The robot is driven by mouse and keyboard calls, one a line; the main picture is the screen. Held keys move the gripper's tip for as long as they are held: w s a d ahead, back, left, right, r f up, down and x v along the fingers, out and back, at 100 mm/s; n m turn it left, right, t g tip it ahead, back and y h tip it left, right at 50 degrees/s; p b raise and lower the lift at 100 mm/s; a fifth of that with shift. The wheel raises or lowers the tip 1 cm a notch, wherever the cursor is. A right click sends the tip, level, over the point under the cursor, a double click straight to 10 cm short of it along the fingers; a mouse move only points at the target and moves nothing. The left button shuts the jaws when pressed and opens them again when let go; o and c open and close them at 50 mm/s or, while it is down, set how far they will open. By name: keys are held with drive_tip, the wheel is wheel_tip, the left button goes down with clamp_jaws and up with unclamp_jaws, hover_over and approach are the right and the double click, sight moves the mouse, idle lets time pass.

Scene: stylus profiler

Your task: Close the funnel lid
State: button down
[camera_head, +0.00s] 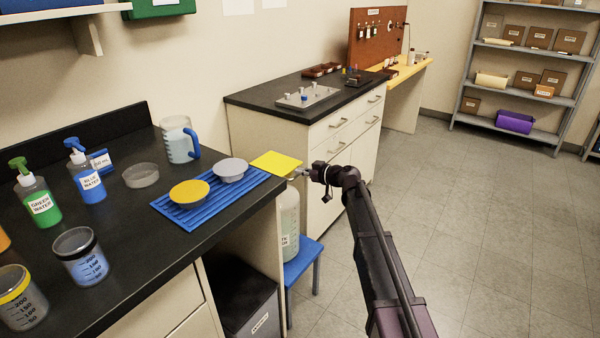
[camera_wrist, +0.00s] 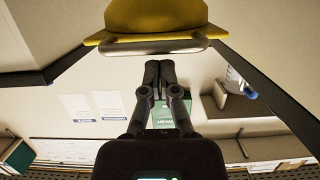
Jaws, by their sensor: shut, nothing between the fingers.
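In the head view a flat yellow square piece (camera_head: 277,162), the top of the funnel, sits above a large translucent bottle (camera_head: 289,222) beside the counter's end. I cannot tell from this angle whether its lid is fully down. My gripper (camera_head: 299,173) is at its right edge. In the wrist view the yellow funnel (camera_wrist: 158,16) shows at the top, with a grey rounded bar (camera_wrist: 152,48) along its edge. My gripper (camera_wrist: 160,68) is shut and empty, its fingertips close to that bar; contact is unclear.
On the black counter (camera_head: 135,260) are a blue rack (camera_head: 222,207) with yellow and grey round pieces, spray bottles and beakers. Open floor lies to the right.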

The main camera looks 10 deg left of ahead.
drive_tip(key=shift+f, duration=0.55)
drive_tip(key=shift+s+d+f+b, duration=0.15)
drive_tip(key=shift+b, duration=0.35)
drive_tip(key=shift+s+d+f, duration=0.1)
drive_tip(key=shift+s, duration=0.1)
drive_tip(key=shift+r+p, duration=2.25)
drive_tip(key=shift+r, duration=0.2)
drive_tip(key=s+d+f+b, duration=0.3)
drive_tip(key=d+f+b, duration=0.2)
drive_tip(key=d, duration=0.3)
drive_tip(key=shift+d+f, duration=0.15)
drive_tip(key=shift+f, duration=0.1)
